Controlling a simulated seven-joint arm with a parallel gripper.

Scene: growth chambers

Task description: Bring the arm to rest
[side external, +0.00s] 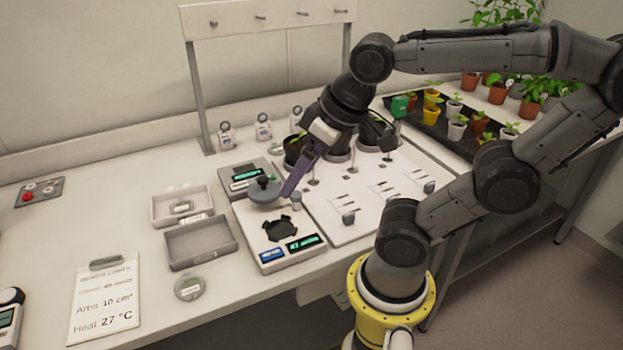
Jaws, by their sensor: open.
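My arm reaches in from the right and bends down over the bench. My gripper (288,191) points down and to the left, with its purple fingers low over the white instruments. It is open. Its fingertips are close beside a grey round piece with a dark knob (264,189); I cannot tell whether they touch it. I see nothing held between the fingers. The fingers overlap in this view, so the gap between them is hidden.
A white instrument (262,256) with a lit display is below the gripper. A white board (350,226) with clips is to its right. Two shallow trays (201,246) are to its left, near a clipboard (104,301). Potted plants (457,130) stand behind.

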